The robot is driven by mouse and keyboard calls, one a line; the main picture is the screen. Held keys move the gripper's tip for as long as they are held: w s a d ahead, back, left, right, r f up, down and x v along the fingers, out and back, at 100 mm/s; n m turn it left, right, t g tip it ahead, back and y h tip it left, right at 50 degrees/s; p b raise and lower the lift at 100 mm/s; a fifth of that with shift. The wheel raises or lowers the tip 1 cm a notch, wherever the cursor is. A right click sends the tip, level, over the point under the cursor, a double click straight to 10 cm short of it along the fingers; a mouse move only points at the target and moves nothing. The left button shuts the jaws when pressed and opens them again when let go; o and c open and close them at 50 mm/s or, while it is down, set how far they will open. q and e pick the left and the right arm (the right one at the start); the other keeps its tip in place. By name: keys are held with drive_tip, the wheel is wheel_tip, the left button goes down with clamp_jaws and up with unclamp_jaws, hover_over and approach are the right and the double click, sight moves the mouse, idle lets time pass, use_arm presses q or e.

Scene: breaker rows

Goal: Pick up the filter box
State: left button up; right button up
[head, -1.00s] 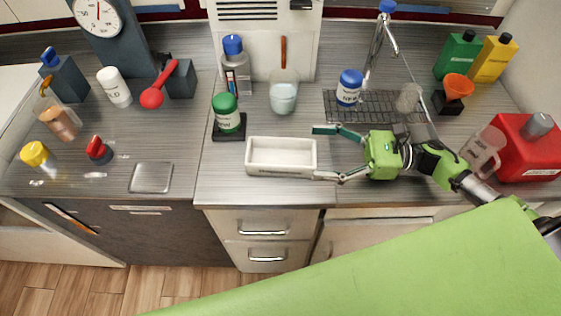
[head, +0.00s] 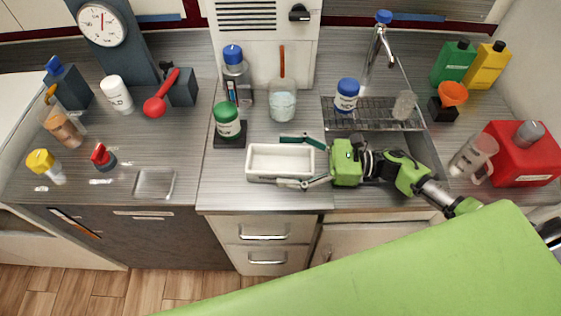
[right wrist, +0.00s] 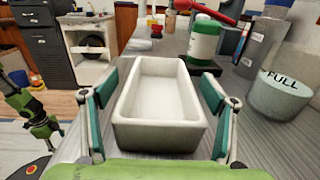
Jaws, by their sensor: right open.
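The filter box, a white open-topped rectangular box (head: 250,176), sits on the counter in front of the green-capped jar. In the right wrist view the box (right wrist: 160,138) lies lengthwise between the fingers and looks empty. My right gripper (head: 284,161) is open at the box's right end, with one finger along the far side and one along the near side. In the right wrist view a gap shows between each finger and the box walls.
A green-capped jar (head: 228,121) on a dark pad stands just behind the box's left end. A beaker (head: 283,104) is behind the box. The sink (head: 424,150) with its drying rack lies to the right.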

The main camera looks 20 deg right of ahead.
drive_tip(key=c, duration=1.2)
drive_tip(key=shift+c, duration=0.6)
drive_tip(key=shift+r, duration=0.1)
